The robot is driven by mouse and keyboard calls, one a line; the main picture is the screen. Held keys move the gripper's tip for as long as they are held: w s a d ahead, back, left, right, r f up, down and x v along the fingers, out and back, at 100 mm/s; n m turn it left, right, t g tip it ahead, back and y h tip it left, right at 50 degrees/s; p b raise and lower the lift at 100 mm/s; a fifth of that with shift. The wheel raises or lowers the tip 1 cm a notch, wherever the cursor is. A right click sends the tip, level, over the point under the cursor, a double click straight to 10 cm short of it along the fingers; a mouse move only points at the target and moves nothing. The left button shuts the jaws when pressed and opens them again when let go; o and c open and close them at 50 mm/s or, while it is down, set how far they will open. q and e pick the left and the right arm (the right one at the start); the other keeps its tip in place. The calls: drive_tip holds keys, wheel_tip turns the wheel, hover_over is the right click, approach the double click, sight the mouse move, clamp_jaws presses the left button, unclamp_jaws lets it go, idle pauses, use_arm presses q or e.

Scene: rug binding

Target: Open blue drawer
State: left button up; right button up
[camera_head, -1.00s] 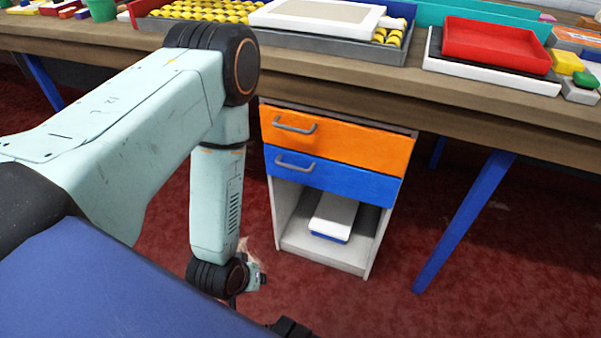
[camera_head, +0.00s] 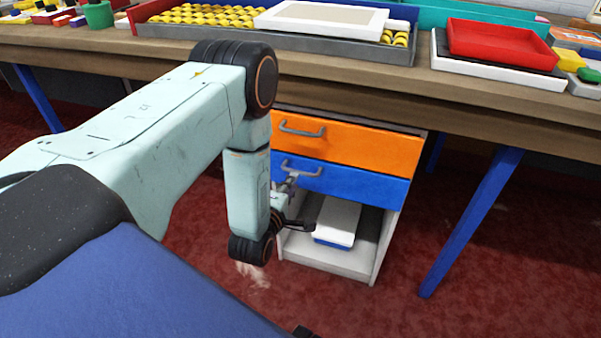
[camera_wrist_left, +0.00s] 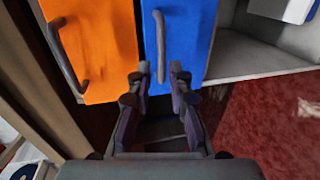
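The blue drawer (camera_head: 355,184) sits below the orange drawer in a small cabinet under the table, and its front looks flush with the orange one. Its grey bar handle (camera_head: 302,169) is at the left part of its front. My left gripper (camera_head: 290,200) is at the blue drawer's left side, partly hidden by my arm. In the left wrist view, my left gripper (camera_wrist_left: 158,76) is open. The blue drawer's handle (camera_wrist_left: 160,45) lines up between its fingertips; I cannot tell whether they touch it. My right gripper does not show.
The orange drawer (camera_head: 355,146) with its own handle (camera_wrist_left: 65,50) is right beside the left finger in the wrist view. An open shelf below holds a white and blue box (camera_head: 337,220). A blue table leg (camera_head: 470,222) stands to the right.

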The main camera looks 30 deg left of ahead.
sight(299, 173)
use_arm(q)
drive_tip(key=b+x, duration=0.2)
drive_tip(key=x, duration=0.5)
drive_tip(key=shift+w+f, duration=0.15)
drive_tip(key=shift+f, duration=0.05)
drive_tip(key=shift+r, duration=0.1)
clamp_jaws()
idle(0.4)
